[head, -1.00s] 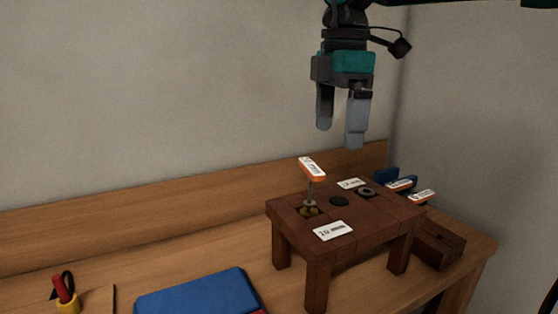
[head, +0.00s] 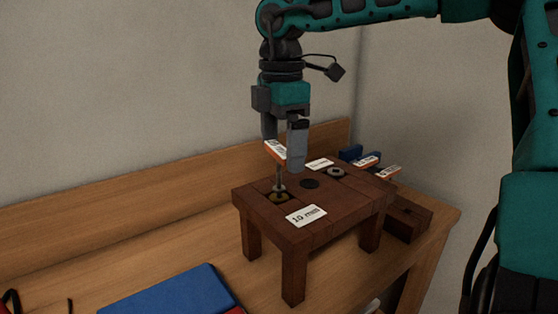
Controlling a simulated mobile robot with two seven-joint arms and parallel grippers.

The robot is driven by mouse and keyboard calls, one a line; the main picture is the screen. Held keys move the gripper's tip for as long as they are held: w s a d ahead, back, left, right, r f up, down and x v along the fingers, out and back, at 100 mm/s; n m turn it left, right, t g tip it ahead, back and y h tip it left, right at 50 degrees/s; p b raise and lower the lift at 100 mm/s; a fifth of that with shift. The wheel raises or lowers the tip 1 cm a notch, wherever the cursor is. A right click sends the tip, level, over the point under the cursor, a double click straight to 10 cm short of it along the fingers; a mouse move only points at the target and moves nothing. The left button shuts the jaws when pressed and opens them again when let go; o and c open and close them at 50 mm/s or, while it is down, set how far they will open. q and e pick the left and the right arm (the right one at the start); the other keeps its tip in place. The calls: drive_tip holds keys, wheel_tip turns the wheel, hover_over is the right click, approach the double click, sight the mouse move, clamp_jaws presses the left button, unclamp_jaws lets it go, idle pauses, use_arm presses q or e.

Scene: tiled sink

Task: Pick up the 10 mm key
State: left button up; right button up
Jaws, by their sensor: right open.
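A key with an orange handle and white label (head: 275,150) stands upright in a brass-coloured fitting (head: 279,196) in the small dark wooden table (head: 340,215). A card reading "10 mm" (head: 306,215) lies in front of it; the key's own label is too small to read. My right gripper (head: 284,154) points down, open, with its fingers at the height of the handle. The handle shows between the fingers and partly covers the left one. I cannot tell whether they touch it. My left gripper is not in view.
Two more orange-and-white keys (head: 388,172) sit in a dark wooden block (head: 408,216) behind the table at the right. A second card (head: 320,164) and a grey ring (head: 336,171) lie on the tabletop. A blue box (head: 175,293) is at front left.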

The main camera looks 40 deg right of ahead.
sight(279, 188)
wheel_tip(279, 188, down, 4)
drive_tip(key=shift+w+a+f, duration=0.1)
drive_tip(key=shift+w+a, duration=0.05)
drive_tip(key=shift+c, duration=0.4)
drive_tip(key=c, duration=0.7)
